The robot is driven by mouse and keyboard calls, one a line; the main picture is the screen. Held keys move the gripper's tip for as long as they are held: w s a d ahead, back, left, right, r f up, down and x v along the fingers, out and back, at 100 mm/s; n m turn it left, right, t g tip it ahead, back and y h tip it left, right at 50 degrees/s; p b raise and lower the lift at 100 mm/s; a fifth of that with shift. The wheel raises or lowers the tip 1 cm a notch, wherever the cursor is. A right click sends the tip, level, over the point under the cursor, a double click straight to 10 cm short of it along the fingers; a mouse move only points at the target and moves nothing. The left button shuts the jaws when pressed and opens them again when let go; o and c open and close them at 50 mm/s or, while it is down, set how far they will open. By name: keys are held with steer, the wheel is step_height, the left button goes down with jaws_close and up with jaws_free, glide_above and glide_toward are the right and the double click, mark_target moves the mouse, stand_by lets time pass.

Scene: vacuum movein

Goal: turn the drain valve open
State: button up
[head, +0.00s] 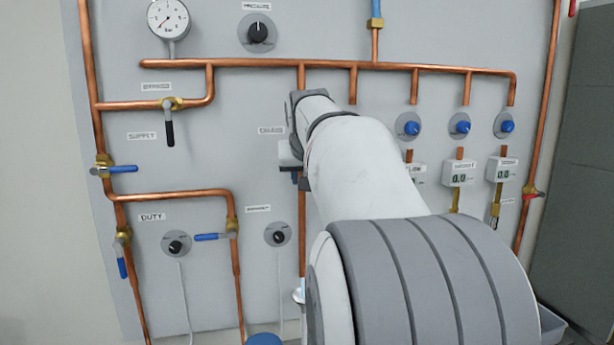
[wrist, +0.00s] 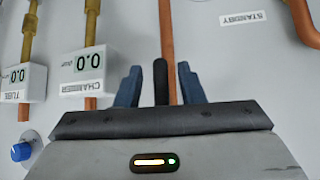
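A black lever handle (wrist: 160,82) stands between the two blue fingers of my gripper (wrist: 161,85) in the wrist view, in front of or beside a copper pipe (wrist: 167,30). A gap shows on each side of the handle, so the gripper is open around it and not clamped. I take this handle for the drain valve, but no drain label is readable in the wrist view. In the head view my arm hides the valve and most of my gripper. A small blue part of the gripper (head: 295,177) shows left of my arm, near a label (head: 271,131) too blurred to read surely.
Copper pipes (head: 340,65) run across the grey panel (head: 230,100). Another black-handled valve (head: 169,125) hangs at the left, with blue-handled valves (head: 120,169) nearby. Blue knobs (head: 459,127) and display boxes (head: 458,173) are right of my arm; boxes also show in the wrist view (wrist: 85,70).

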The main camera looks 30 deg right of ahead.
steer(key=shift+s+a+r, duration=0.1)
steer(key=shift+r, duration=0.05)
steer(key=v, duration=0.7)
steer(key=shift+s+b, duration=0.15)
steer(key=shift+b, duration=0.25)
steer(key=shift+a+r, duration=0.1)
steer(key=shift+a, duration=0.05)
steer(key=s+a+f+n+g+y, duration=0.1)
steer(key=s+a+f+n, duration=0.1)
steer(key=s+a+f, duration=0.4)
steer(key=s+a+f+n+g+y, duration=0.2)
steer(key=s+a+f, duration=0.4)
steer(key=f, duration=1)
steer(key=s+a+f+n+g+y, duration=0.1)
steer(key=s+a+f, duration=0.5)
steer(key=f, duration=0.6)
steer(key=a, duration=0.2)
steer(key=shift+s+a+n+g+y, duration=0.3)
steer(key=shift+s+a+n+g, duration=0.1)
steer(key=shift+r, duration=0.1)
